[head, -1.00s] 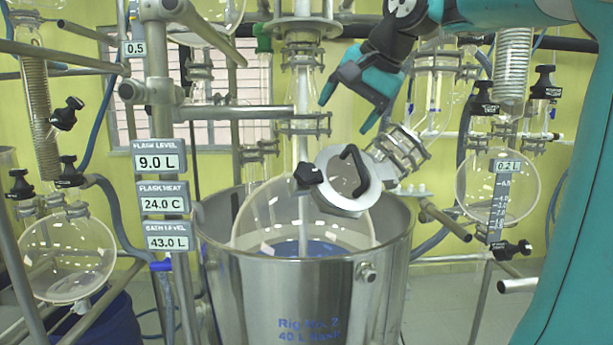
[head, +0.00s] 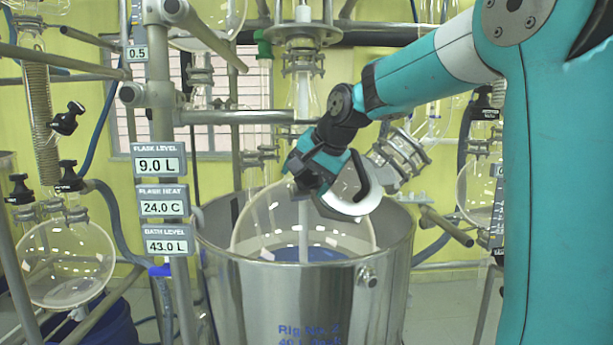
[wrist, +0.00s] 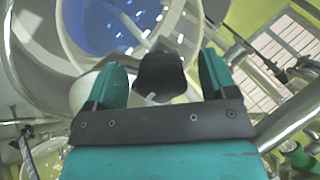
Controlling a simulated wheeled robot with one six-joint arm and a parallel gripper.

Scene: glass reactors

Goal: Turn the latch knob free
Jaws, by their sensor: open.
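The latch knob is a black knob (wrist: 160,76) that shows in the wrist view between my two fingers, with gaps on both sides. In the head view my gripper covers it. My gripper (wrist: 162,68) is open around the knob and does not appear clamped on it. In the head view my gripper (head: 305,176) is at the left edge of the round metal lid (head: 350,206) on the flask's angled neck.
The glass flask (head: 262,222) sits in a steel bath vessel (head: 312,295), with blue at its bottom. A clamped neck joint (head: 402,152) is close right of my gripper. A post with display panels (head: 163,201) and a horizontal pipe (head: 240,117) stand to the left.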

